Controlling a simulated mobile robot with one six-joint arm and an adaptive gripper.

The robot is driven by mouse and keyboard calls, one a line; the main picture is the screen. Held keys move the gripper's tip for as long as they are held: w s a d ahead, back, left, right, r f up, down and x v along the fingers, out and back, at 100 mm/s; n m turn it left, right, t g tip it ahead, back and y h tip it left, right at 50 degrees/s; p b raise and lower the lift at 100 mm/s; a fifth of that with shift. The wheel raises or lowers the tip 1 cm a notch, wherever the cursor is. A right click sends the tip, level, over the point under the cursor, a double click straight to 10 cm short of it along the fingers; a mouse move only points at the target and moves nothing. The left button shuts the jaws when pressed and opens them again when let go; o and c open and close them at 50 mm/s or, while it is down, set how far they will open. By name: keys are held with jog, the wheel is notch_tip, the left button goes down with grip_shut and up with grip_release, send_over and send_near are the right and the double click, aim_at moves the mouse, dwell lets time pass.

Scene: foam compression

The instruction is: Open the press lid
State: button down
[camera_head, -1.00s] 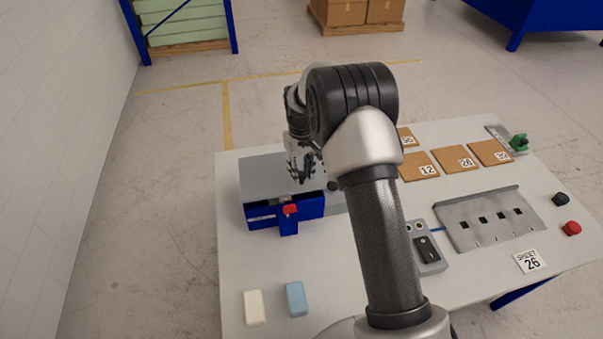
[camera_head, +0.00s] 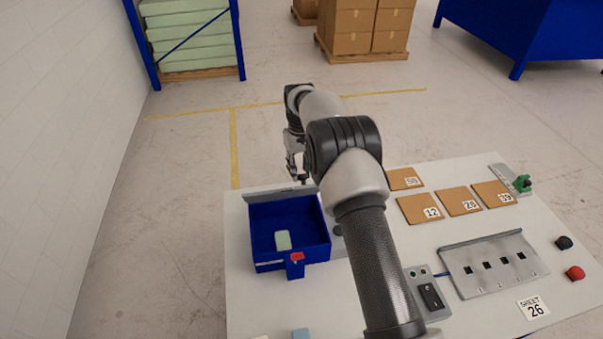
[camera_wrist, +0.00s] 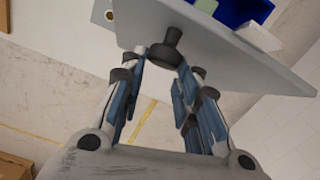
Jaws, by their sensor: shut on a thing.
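The blue press box (camera_head: 262,265) stands on the table with its inside exposed and a pale green block (camera_head: 283,240) in it. A red part (camera_head: 297,257) sits on its front latch. The grey lid (camera_head: 268,195) shows almost edge-on, raised along the box's back side. In the wrist view the lid (camera_wrist: 240,62) is a tilted flat plate with a black knob (camera_wrist: 166,48). My gripper (camera_head: 298,172) is behind the box at the raised lid. In the wrist view its fingers (camera_wrist: 163,62) are shut on the knob.
Right of my arm are numbered brown sheets (camera_head: 420,208), a metal fixture (camera_head: 490,265), a switch box (camera_head: 430,295), and black (camera_head: 564,243) and red (camera_head: 575,273) knobs. A light blue block (camera_head: 300,334) lies at the front. Floor behind the box is clear.

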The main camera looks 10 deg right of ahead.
jog(key=shift+w+d+p, duration=0.2)
jog(key=shift+w+p, duration=0.1)
jog(key=shift+w, duration=0.3)
jog(key=shift+w+d+p, duration=0.15)
jog(key=shift+w+p, duration=0.1)
jog(key=shift+w, duration=0.3)
jog(key=c, duration=1.7)
grip_release()
jog(key=o, duration=0.4)
jog(key=shift+w+d+f, duration=0.1)
jog(key=shift+w+d, duration=0.1)
jog(key=shift+o, duration=0.3)
jog(key=shift+a, duration=0.1)
notch_tip(320, 180, up, 12)
